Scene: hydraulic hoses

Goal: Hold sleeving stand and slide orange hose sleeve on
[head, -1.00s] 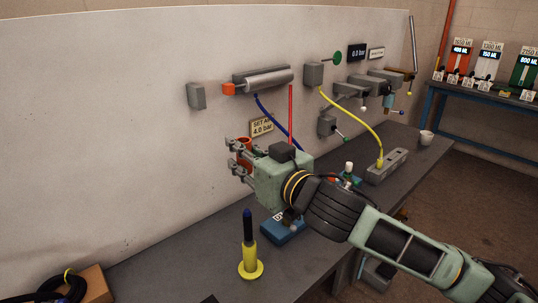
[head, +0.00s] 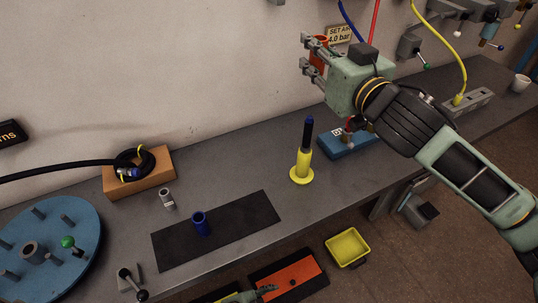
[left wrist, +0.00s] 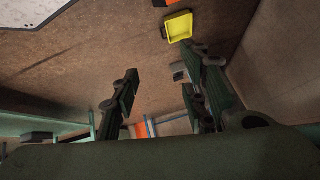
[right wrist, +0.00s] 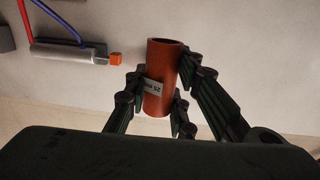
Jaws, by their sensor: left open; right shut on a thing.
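The sleeving stand (head: 302,168) stands upright on the bench, with a yellow flared base and a dark blue tapered post; nothing is on the post. My right gripper (head: 312,60) is shut on the orange hose sleeve (right wrist: 160,78), above and behind the stand in the head view. The sleeve is a short open tube with a pale label, partly hidden by the fingers. My left gripper (left wrist: 161,88) is open and empty in the left wrist view, with floor beyond it. A greenish piece at the head view's bottom edge may be part of it.
A dark mat (head: 218,232) with a blue cup (head: 201,224) lies left of the stand. A blue box (head: 350,147) stands close to its right. A blue round table (head: 60,215) is at far left. A yellow tray (head: 347,247) is below the bench edge.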

